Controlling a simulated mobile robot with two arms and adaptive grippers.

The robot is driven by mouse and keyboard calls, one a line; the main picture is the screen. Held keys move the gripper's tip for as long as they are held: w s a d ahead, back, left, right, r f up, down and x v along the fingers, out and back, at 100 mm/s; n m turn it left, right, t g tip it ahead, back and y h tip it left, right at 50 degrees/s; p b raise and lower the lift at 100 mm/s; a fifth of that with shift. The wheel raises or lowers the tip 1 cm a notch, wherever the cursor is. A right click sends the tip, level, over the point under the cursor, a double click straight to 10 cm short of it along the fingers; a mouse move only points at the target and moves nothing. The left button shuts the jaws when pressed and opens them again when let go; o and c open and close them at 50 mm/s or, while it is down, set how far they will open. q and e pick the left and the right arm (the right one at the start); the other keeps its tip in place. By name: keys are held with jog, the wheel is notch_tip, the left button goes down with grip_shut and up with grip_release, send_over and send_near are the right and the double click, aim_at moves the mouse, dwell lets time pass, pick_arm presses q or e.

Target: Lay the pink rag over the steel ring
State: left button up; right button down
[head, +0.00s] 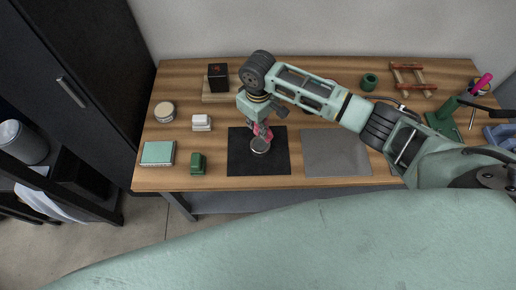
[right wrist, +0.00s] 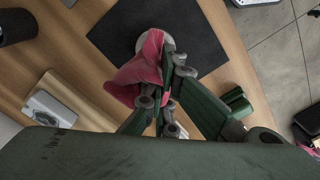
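The pink rag (head: 263,131) hangs bunched from my right gripper (head: 258,122) at the black mat. The rag also shows in the right wrist view (right wrist: 137,78), where the fingers of my right gripper (right wrist: 164,88) are closed on it. The steel ring (head: 260,146) is a small round grey thing on the mat, just in front of the rag. In the right wrist view the rag and fingers hide most of the ring. I cannot tell whether the rag touches it. My left gripper is not in view.
The black mat (head: 240,160) and a grey mat (head: 335,155) lie on the wooden table. A black cube (head: 218,77) and wooden rack (head: 405,76) stand behind.

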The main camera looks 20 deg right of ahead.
jog(key=c, duration=2.4)
grip_release()
jog(key=shift+c, duration=0.2)
jog(key=o, duration=1.1)
jog(key=shift+c, duration=0.2)
notch_tip(320, 180, up, 12)
